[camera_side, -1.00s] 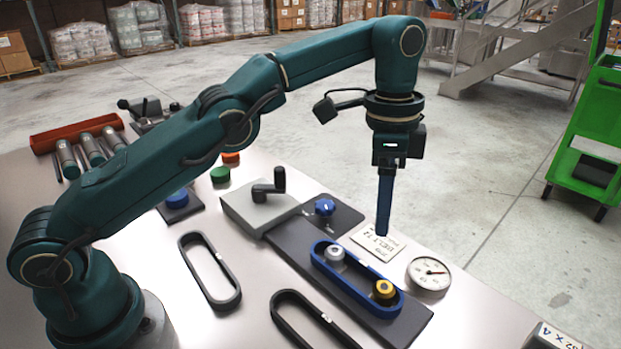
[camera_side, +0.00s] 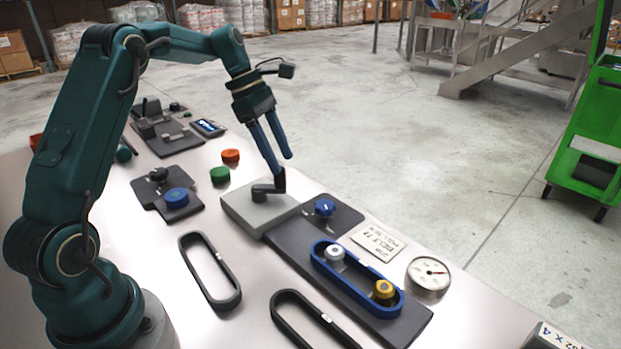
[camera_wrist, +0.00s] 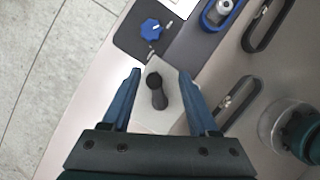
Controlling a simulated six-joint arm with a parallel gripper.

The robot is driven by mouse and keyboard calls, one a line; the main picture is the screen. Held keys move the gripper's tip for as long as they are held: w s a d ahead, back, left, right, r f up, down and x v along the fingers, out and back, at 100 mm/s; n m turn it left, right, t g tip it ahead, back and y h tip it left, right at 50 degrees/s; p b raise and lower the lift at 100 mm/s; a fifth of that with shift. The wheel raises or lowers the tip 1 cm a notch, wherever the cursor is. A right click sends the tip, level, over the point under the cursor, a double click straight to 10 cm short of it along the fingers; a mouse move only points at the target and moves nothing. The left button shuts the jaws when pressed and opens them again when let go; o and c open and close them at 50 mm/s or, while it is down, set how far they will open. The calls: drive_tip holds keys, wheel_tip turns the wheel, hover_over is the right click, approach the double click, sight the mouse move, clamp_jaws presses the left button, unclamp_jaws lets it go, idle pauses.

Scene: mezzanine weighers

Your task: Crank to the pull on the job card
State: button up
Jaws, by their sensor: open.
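The dark crank (camera_side: 270,188) sits on a light grey box (camera_side: 247,213), its grip standing upright. My gripper (camera_side: 282,164) is above it, open, fingers pointing down. In the wrist view the crank (camera_wrist: 158,95) lies between the two spread fingers, with room on both sides. I cannot tell whether a finger touches its grip. The job card (camera_side: 378,241) lies flat; its print is too small to read surely. A blue belt (camera_side: 331,272) runs around a silver pulley (camera_side: 335,254) and a yellow pulley (camera_side: 384,289).
A blue star knob (camera_side: 325,208) stands just right of the crank box. Two black belts (camera_side: 209,283) (camera_side: 294,308) lie in front. Green (camera_side: 220,175) and orange (camera_side: 231,157) pucks sit behind, and a blue knob (camera_side: 177,197) stands left on a dark plate.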

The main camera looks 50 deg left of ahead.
drive_tip(key=shift+s+a+r+n, duration=0.1)
drive_tip(key=shift+s+a+n, duration=0.05)
drive_tip(key=shift+a, duration=0.35)
drive_tip(key=shift+s+a+n, duration=0.1)
drive_tip(key=shift+a+n, duration=0.05)
drive_tip(key=shift+a, duration=0.35)
drive_tip(key=shift+x, duration=2.5)
drive_tip(key=shift+a, duration=0.1)
drive_tip(key=shift+c, duration=0.3)
clamp_jaws()
